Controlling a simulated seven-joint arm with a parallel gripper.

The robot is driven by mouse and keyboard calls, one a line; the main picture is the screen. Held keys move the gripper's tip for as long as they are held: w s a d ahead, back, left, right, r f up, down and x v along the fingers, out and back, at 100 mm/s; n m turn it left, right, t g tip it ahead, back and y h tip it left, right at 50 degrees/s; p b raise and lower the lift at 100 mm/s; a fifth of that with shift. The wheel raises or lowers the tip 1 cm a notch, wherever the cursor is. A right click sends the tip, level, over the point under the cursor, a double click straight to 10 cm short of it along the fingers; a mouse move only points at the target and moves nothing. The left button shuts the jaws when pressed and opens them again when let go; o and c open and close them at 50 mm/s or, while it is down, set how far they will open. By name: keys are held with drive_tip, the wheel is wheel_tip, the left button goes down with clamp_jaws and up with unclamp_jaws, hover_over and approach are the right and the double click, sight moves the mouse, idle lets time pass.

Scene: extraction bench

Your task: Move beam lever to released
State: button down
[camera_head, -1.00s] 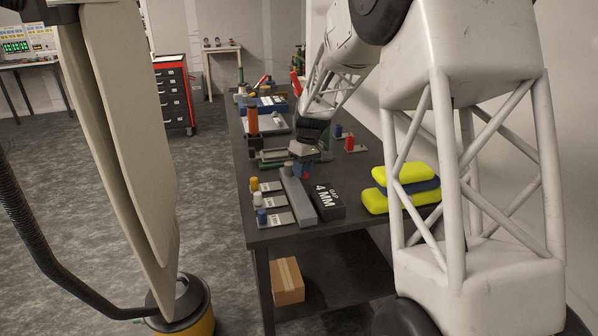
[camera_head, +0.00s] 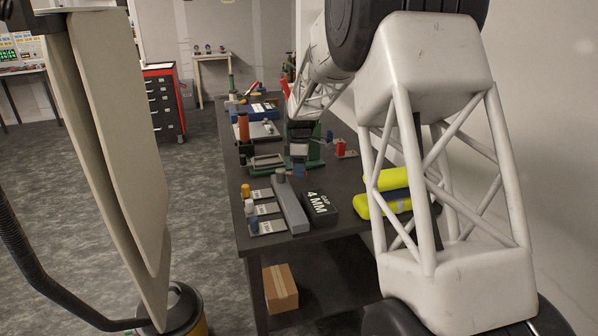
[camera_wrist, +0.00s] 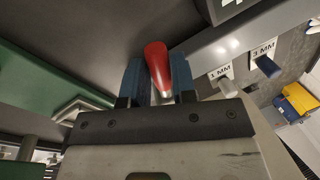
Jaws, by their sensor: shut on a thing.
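A red lever handle with a pale metal shank (camera_wrist: 157,66) stands between the two blue fingers of my gripper (camera_wrist: 157,82) in the wrist view. My gripper is shut on it, one finger on each side. I take this handle to be the beam lever. In the head view my gripper (camera_head: 300,171) is low over the bench, beside the green fixture (camera_head: 315,158); the handle cannot be made out there. The green body also fills the left of the wrist view (camera_wrist: 45,85). The lower end of the lever is hidden by the gripper.
A grey bar (camera_head: 291,206) and a black 4 MM gap block (camera_head: 319,207) lie in front of the gripper. Labelled cards with coloured pegs (camera_head: 262,209) are left of them. Yellow and blue padded pieces (camera_head: 392,180) lie at the right.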

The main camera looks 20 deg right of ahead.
drive_tip(key=shift+w+r, duration=0.1)
idle(0.3)
drive_tip(key=c, duration=0.9)
unclamp_jaws()
drive_tip(key=shift+w+d+r, duration=0.1)
drive_tip(key=shift+w+r, duration=0.15)
drive_tip(key=shift+r, duration=1)
drive_tip(key=shift+w+d+r, duration=0.1)
drive_tip(key=shift+w+r, duration=0.1)
drive_tip(key=shift+r, duration=1.1)
drive_tip(key=shift+w+d+r, duration=0.1)
drive_tip(key=shift+w+r, duration=0.15)
drive_tip(key=shift+r, duration=1)
